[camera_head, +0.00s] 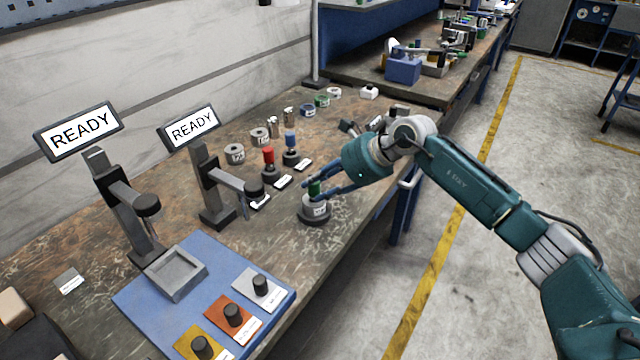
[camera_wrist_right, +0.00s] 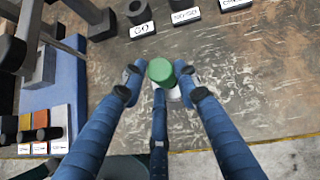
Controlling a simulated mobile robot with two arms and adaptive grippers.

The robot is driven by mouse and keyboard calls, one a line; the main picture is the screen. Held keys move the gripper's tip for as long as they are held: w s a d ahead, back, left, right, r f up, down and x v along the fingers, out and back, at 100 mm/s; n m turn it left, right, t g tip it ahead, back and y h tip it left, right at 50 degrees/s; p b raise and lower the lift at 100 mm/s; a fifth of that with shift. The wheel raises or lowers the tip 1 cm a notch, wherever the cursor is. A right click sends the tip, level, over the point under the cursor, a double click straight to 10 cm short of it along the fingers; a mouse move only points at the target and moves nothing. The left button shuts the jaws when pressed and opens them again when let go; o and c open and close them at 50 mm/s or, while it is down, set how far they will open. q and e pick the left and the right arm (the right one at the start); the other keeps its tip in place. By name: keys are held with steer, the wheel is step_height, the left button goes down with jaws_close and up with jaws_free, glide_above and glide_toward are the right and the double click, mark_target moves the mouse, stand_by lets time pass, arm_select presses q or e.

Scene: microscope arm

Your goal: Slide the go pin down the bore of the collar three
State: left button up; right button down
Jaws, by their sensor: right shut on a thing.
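The go pin has a green top (camera_head: 315,187) and stands upright at a grey collar (camera_head: 315,205) with a white label. The collar sits on a dark round base (camera_head: 314,218) near the bench's front edge. My right gripper (camera_head: 317,188) is shut on the pin from the right side. In the right wrist view the green top (camera_wrist_right: 161,71) is between the blue fingers, with a pale bit of the collar (camera_wrist_right: 173,95) below. How deep the pin is in the bore is hidden. My left gripper is out of view.
A red pin (camera_head: 268,156) and a blue pin (camera_head: 290,141) stand in dark holders behind. Grey collars (camera_head: 235,153) are farther back. Two READY displays (camera_head: 79,131) and stands are at left. A blue tray (camera_head: 200,252) with coloured plates lies front left.

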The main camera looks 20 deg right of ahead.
steer(key=c, duration=1.2)
jaws_free()
steer(key=v, duration=1.2)
steer(key=shift+f, duration=0.1)
